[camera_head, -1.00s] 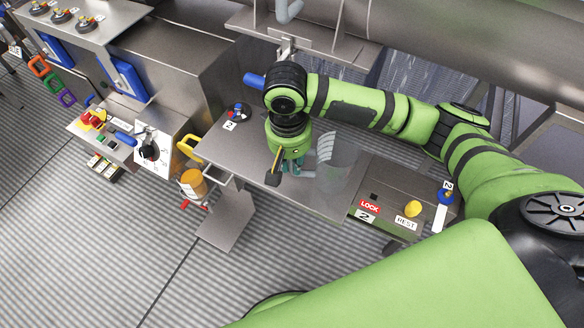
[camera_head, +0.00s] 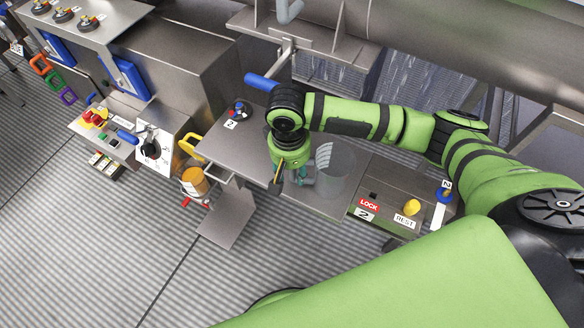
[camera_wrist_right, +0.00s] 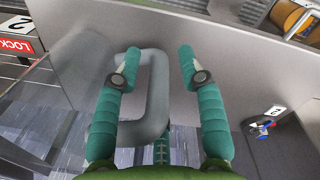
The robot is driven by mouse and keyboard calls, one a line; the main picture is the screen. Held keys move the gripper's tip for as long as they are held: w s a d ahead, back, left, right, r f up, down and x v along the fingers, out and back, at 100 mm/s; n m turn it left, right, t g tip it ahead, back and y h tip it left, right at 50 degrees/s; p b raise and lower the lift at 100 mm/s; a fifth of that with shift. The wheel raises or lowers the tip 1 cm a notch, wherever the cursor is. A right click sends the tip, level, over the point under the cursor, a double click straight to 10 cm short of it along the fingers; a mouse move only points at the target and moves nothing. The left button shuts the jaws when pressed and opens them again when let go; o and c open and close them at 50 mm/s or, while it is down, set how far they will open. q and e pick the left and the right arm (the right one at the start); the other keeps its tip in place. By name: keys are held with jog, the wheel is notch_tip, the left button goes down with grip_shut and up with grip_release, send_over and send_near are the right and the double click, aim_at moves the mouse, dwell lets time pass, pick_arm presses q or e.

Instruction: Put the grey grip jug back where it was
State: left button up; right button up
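The grey grip jug (camera_head: 338,172) is a clear vessel with pale stripes on its side and stands at the right part of the steel shelf (camera_head: 250,150). In the right wrist view its grey loop handle (camera_wrist_right: 158,95) fills the space between my fingers, and its clear wall shows at the left. My right gripper (camera_wrist_right: 157,73) is open, with its teal fingers apart on either side of the handle. The left finger overlaps the handle in the picture; I cannot tell whether they touch. In the head view the right gripper (camera_head: 303,178) is beside the jug. My left gripper is out of view.
A panel with a LOCK label (camera_head: 369,204), a REST label (camera_head: 405,221) and a yellow knob (camera_head: 412,207) is right of the jug. A blue-handled lever (camera_head: 262,83) is behind the shelf. An orange-banded container (camera_head: 194,182) and yellow handle (camera_head: 189,145) are at the shelf's left.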

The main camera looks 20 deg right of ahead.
jog(key=r, duration=0.8)
jog(key=r+b, duration=0.1)
jog(key=r, duration=0.3)
jog(key=shift+a+r, duration=0.2)
jog(key=shift+a, duration=0.1)
